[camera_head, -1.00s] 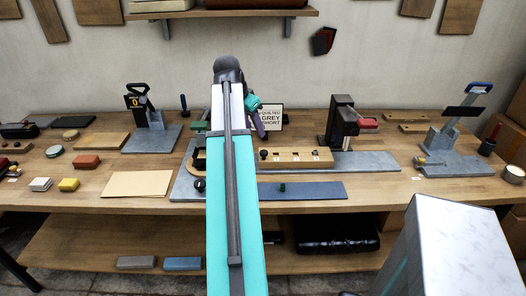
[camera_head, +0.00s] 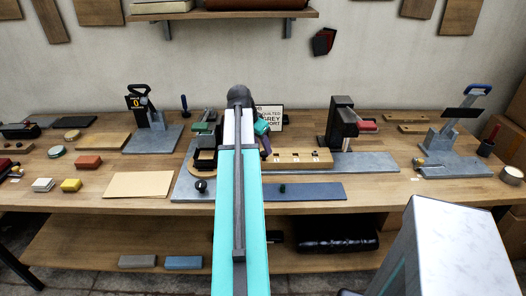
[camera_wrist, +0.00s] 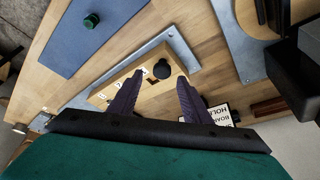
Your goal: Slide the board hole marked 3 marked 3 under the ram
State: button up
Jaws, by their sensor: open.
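The light wooden board (camera_head: 305,158) lies on a grey metal base plate, with several small number labels along it. The digits are too small to read surely. It also shows in the wrist view (camera_wrist: 114,91), with a round black knob (camera_wrist: 163,68) at one end. My gripper (camera_wrist: 160,77) is open, its purple fingers reaching toward the knob, one on either side in the picture; contact is not visible. In the head view my arm hides the knob and most of my gripper. The black press (camera_head: 342,123) with the ram stands behind the board's right end; the ram's tip is unclear.
A blue-grey plate (camera_head: 318,191) with a green knob (camera_head: 282,188) lies in front of the board. A small sign (camera_head: 270,116) stands behind. The grey base plate (camera_head: 372,163) extends bare to the right. A grey stand (camera_head: 152,138) is at left.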

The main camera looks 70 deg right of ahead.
aim_at(264, 154)
jog(key=shift+x, duration=1.8)
grip_shut()
